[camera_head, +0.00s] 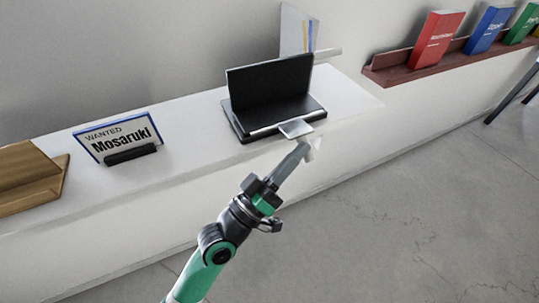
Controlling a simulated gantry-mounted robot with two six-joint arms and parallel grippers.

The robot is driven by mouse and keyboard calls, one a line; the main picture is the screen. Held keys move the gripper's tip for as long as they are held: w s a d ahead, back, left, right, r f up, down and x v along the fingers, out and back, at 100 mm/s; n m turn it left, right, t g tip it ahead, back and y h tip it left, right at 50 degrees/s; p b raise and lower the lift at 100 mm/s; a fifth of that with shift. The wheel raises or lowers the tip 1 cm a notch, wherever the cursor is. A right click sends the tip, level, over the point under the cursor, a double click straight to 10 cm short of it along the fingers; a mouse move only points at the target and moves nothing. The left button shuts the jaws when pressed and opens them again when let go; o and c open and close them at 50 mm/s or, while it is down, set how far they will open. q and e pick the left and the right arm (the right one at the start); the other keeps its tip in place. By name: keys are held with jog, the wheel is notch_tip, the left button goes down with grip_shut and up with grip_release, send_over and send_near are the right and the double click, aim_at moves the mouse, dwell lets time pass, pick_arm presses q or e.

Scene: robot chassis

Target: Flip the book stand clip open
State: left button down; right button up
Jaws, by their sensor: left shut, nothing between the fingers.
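The black book stand (268,88) sits on the white ledge in the middle of the head view, with its back panel upright and its base flat. A pale clip (296,128) shows at the front right edge of the base and extends out over the ledge's front edge. My left gripper (306,148) is shut and empty, just below and in front of the clip. I cannot tell whether the fingertips touch the clip. My right gripper is not in view.
A white holder (298,32) stands behind the book stand. Red (436,40), blue (489,30) and green books are on a brown shelf (405,73) at the right. Open floor lies in front.

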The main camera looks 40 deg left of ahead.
pick_arm(q)
notch_tip(320, 180, up, 4)
jog(key=s+d+p, duration=0.2)
jog(key=p, duration=0.2)
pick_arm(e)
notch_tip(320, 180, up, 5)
pick_arm(q)
jog(key=s+a+f+b, duration=0.5)
jog(key=s+a+b, duration=0.1)
jog(key=b, duration=0.1)
jog(key=shift+s+a, duration=0.2)
jog(key=shift+a, duration=0.05)
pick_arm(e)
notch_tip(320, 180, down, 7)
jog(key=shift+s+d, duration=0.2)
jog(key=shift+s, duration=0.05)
pick_arm(q)
jog(key=shift+r, duration=0.1)
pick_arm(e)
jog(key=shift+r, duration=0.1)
